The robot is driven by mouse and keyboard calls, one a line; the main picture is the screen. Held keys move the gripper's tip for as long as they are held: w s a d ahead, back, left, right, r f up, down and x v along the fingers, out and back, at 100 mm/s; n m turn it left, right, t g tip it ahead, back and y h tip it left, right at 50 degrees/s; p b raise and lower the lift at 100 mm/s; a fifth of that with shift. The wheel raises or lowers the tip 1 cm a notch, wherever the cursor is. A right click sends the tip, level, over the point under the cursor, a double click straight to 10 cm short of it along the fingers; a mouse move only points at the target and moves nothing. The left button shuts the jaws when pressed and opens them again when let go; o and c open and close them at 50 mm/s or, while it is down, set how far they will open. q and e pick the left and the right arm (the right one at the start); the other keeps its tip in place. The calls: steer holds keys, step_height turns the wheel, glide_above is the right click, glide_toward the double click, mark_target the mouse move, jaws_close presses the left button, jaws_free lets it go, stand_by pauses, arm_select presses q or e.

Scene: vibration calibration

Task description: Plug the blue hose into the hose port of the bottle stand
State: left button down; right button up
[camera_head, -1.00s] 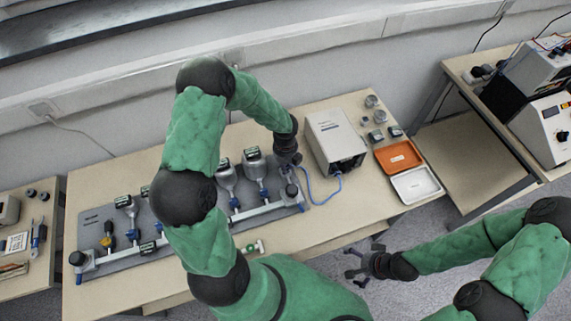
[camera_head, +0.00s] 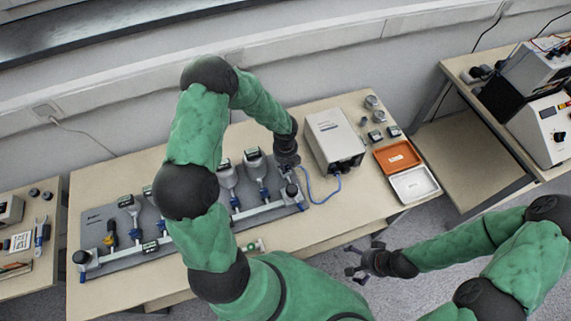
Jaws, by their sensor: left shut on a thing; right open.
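The bottle stand (camera_head: 268,212) is a grey base with a white rail and several upside-down bottles, on the middle table. Its right end lies just below my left gripper. The blue hose (camera_head: 318,201) runs from the front of a white box to the right end of the stand, near my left gripper (camera_head: 289,166). My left gripper is shut on the hose end, which is mostly hidden by the gripper. I cannot tell whether the hose end is in the port. My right gripper (camera_head: 354,262) is open and empty, in front of the table's edge above the floor.
The white box (camera_head: 330,137) stands right of my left gripper. An orange tray (camera_head: 397,156) and a white tray (camera_head: 414,184) lie at the table's right end, with small metal weights behind them. A side table with instruments stands further right.

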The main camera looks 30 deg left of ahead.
arm_select(q)
steer(key=shift+m+p, duration=2)
stand_by(0.8)
steer(key=c, duration=1)
jaws_free()
steer(key=shift+r, duration=0.1)
steer(key=shift+r+p, duration=2.4)
step_height(320, 180, up, 12)
